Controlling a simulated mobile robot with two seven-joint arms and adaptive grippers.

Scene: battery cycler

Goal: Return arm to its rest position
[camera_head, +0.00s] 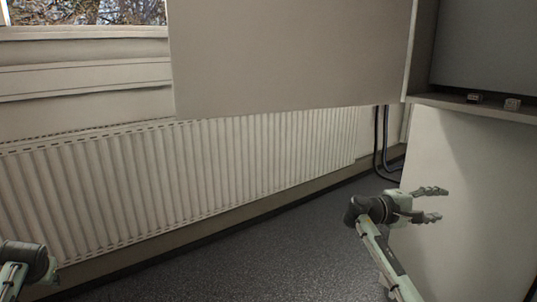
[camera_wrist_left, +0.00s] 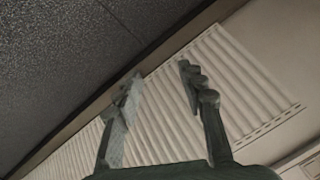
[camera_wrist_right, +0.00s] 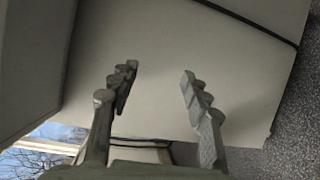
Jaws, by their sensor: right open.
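My right gripper (camera_head: 441,204) is on the right of the head view, open and empty, with its fingers apart in front of a pale cabinet side (camera_head: 475,215). It also shows open in the right wrist view (camera_wrist_right: 160,72), with nothing between the fingers and the pale panel behind. My left arm shows only partly at the lower left corner of the head view. The left gripper shows in the left wrist view (camera_wrist_left: 160,72), open and empty, with the radiator and floor behind it.
A white ribbed radiator (camera_head: 190,175) runs along the wall under a window. A large pale panel (camera_head: 290,55), perhaps an open door, hangs in the upper middle. Two small objects lie on the cabinet ledge (camera_head: 440,101) at right. The dark floor (camera_head: 260,255) between the arms is clear.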

